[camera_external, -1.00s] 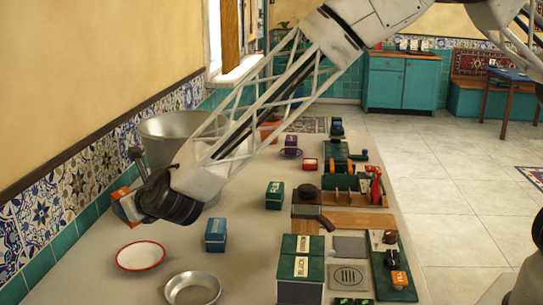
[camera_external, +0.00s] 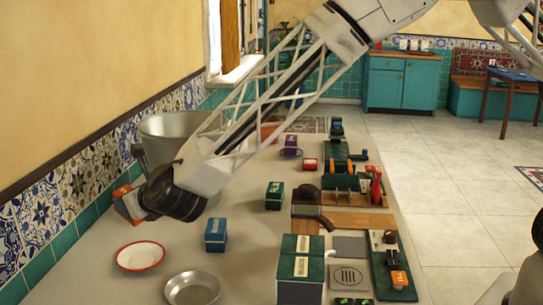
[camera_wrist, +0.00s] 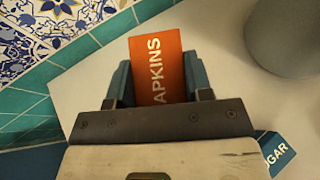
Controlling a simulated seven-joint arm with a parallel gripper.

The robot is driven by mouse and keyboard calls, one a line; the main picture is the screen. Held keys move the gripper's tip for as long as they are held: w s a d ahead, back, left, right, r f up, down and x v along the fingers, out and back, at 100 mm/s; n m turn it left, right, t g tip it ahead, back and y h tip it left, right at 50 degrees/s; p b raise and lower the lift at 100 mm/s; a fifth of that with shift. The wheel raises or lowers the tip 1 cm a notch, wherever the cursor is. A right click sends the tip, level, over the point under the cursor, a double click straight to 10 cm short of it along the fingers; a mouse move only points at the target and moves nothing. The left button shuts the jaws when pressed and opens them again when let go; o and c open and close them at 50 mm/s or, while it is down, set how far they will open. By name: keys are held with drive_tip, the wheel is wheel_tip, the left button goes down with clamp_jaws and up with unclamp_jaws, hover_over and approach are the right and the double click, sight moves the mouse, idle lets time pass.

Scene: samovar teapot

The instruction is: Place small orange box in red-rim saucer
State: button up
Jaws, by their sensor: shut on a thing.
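My gripper (camera_wrist: 160,82) is shut on an orange box (camera_wrist: 158,65) with white lettering that reads "APKINS" in the wrist view; the box stands between the two teal fingers. In the external view the orange box (camera_external: 123,192) shows partly beside the wall tiles, with the wrist hiding some of it. I cannot tell whether it touches the counter. The saucer does not show in the wrist view.
A large metal pot (camera_external: 166,130) stands just behind the wrist. A blue box (camera_external: 216,235) is right of the saucer, and a metal dish (camera_external: 192,289) is in front. The tiled wall borders the left.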

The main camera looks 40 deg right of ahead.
sight(135, 224)
drive_tip(key=s+d+f+g, duration=0.1)
drive_tip(key=s+d+f, duration=0.1)
drive_tip(key=s+d, duration=0.3)
drive_tip(key=s+d+f+g, duration=0.2)
drive_tip(key=s+d, duration=0.3)
drive_tip(key=s, duration=0.3)
drive_tip(key=shift+d+f+n, duration=0.3)
drive_tip(key=shift+a, duration=0.15)
drive_tip(key=shift+w+a+f, duration=0.25)
drive_tip(key=shift+w+a, duration=1.5)
drive_tip(key=shift+w, duration=0.1)
drive_tip(key=shift+w+a+f, duration=0.2)
drive_tip(key=shift+w+a, duration=1.5)
drive_tip(key=shift+w, duration=0.1)
drive_tip(key=shift+w+a+f, duration=0.25)
drive_tip(key=shift+w+a, duration=1.5)
drive_tip(key=shift+w, duration=0.1)
drive_tip(key=shift+w+a, duration=0.25)
drive_tip(key=shift+f, duration=1.75)
drive_tip(key=shift+f, duration=0.15)
drive_tip(key=o, duration=1)
